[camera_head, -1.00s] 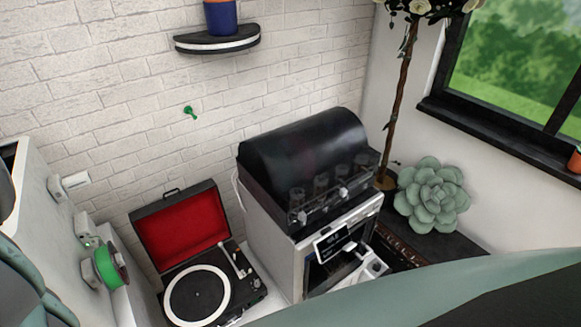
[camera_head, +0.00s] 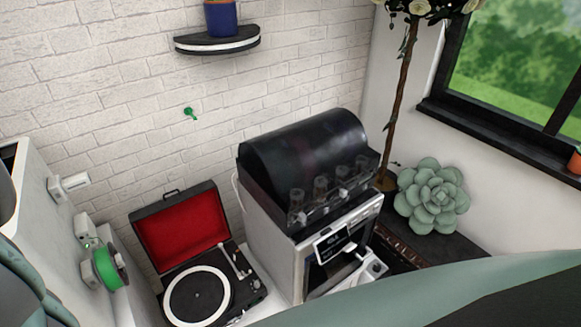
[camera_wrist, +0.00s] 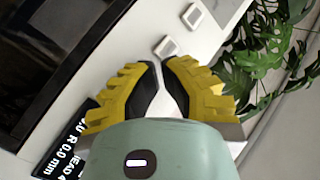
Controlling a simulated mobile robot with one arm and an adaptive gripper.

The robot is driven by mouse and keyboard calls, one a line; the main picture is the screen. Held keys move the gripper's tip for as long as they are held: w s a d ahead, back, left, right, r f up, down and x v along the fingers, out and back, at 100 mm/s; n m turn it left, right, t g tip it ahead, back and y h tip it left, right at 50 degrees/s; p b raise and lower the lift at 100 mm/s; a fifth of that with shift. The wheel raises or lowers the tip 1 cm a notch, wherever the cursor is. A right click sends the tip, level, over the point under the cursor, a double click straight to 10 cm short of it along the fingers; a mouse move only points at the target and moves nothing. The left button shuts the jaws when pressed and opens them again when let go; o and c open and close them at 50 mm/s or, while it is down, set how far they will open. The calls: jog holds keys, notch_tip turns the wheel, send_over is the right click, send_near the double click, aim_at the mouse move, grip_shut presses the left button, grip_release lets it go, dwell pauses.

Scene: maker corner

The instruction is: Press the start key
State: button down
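Two small square keys with pale rims and grey centres sit on a white panel in the wrist view, a nearer one (camera_wrist: 168,47) and a farther one (camera_wrist: 194,16). No label is readable on either, so I cannot tell which is the start key. My gripper (camera_wrist: 160,66) has yellow fingers with black pads. Its tips are drawn together with only a sliver between them, empty, and point at the nearer key. I cannot tell whether they touch it. A black display (camera_wrist: 72,140) with white text is partly hidden by the gripper. The machine (camera_head: 275,240) with its tilted display (camera_head: 333,242) stands in the head view.
A record player (camera_head: 197,292) with a red-lined lid stands left of the machine. A green spool (camera_head: 110,267) hangs at the left. A succulent (camera_head: 432,195) is at the right. Green leaves (camera_wrist: 262,45) lie close to the right of my gripper in the wrist view.

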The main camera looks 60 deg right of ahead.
jog(key=shift+s+a, duration=0.15)
jog(key=shift+s, duration=0.35)
jog(key=shift+s+a+p, duration=0.25)
jog(key=shift+s+a, duration=0.05)
jog(key=shift+s, duration=0.5)
jog(key=shift+s+a+p, duration=0.25)
jog(key=shift+s+a, duration=0.05)
jog(key=shift+s, duration=0.5)
jog(key=shift+s+a+p, duration=0.25)
jog(key=shift+s+a, duration=0.05)
jog(key=shift+s, duration=0.5)
